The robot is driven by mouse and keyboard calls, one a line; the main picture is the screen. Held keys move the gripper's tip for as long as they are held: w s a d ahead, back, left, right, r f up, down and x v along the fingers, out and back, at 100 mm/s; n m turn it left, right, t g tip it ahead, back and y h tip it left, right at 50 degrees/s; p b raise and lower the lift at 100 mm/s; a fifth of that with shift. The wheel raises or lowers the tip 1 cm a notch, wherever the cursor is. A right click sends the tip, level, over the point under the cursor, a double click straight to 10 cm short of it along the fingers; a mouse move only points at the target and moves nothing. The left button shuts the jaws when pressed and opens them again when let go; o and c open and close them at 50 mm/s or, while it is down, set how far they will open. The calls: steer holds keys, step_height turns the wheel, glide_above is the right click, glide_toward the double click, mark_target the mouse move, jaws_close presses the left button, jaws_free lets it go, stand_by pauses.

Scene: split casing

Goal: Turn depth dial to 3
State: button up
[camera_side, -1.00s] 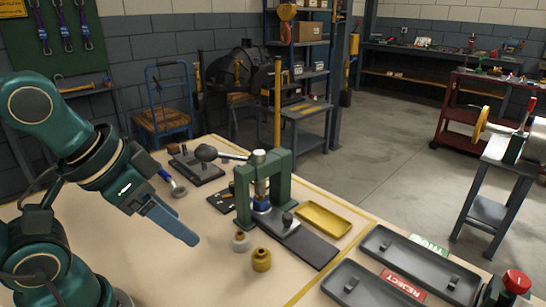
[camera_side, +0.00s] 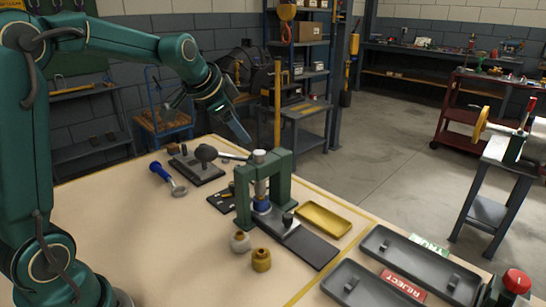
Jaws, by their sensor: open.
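A green arbor press (camera_side: 285,180) stands on the bench with a silver ram top and a lever ending in a dark ball knob (camera_side: 206,153). A blue collar (camera_side: 263,203) sits low inside its frame, and a small dark knob (camera_side: 287,219) stands on the base in front. I cannot tell which part is the depth dial, and no numbers are readable. My gripper (camera_side: 240,133) is in the air above and to the left of the press top, pointing down to the right. It is empty and touches nothing; its jaws show nearly edge-on.
A brass piece (camera_side: 261,260) and a pale piece (camera_side: 240,242) stand left of the dark base plate. A yellow tray (camera_side: 324,219) lies to the right, with grey trays (camera_side: 405,248) beyond. A blue-handled tool (camera_side: 168,178) lies left. The left bench is clear.

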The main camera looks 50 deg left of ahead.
steer(key=g, duration=0.1)
glide_above(232, 184)
step_height(232, 184, down, 5)
steer(key=f+n+h, duration=0.1)
steer(key=f, duration=0.1)
steer(key=s+f+n+g+h, duration=0.1)
steer(key=f, duration=0.2)
steer(key=s+f+n+g+h, duration=0.1)
steer(key=f, duration=0.1)
steer(key=shift+a+f, duration=0.15)
steer(key=shift+f, duration=0.4)
steer(key=shift+x, duration=2.3)
jaws_close()
